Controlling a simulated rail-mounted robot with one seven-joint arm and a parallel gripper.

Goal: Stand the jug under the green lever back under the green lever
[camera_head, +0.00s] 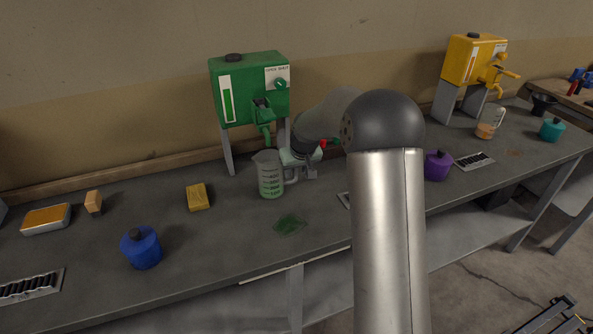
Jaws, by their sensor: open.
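The clear jug (270,177) stands upright on the bench in front of the green oil tank (250,90). It has graduation marks and looks greenish low down, and its handle points right. The green lever and tap (262,112) are on the tank's front, above and slightly behind the jug. My gripper (304,170) is open, just right of the jug by its handle. Whether it touches the handle I cannot tell. My arm hides part of the bench right of the jug.
A green puddle (290,225) lies in front of the jug. A grate (344,200) is partly hidden by my arm. A yellow sponge (197,197) and a blue pot (141,248) are left; a purple pot (437,165) and yellow tank (473,61) are right.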

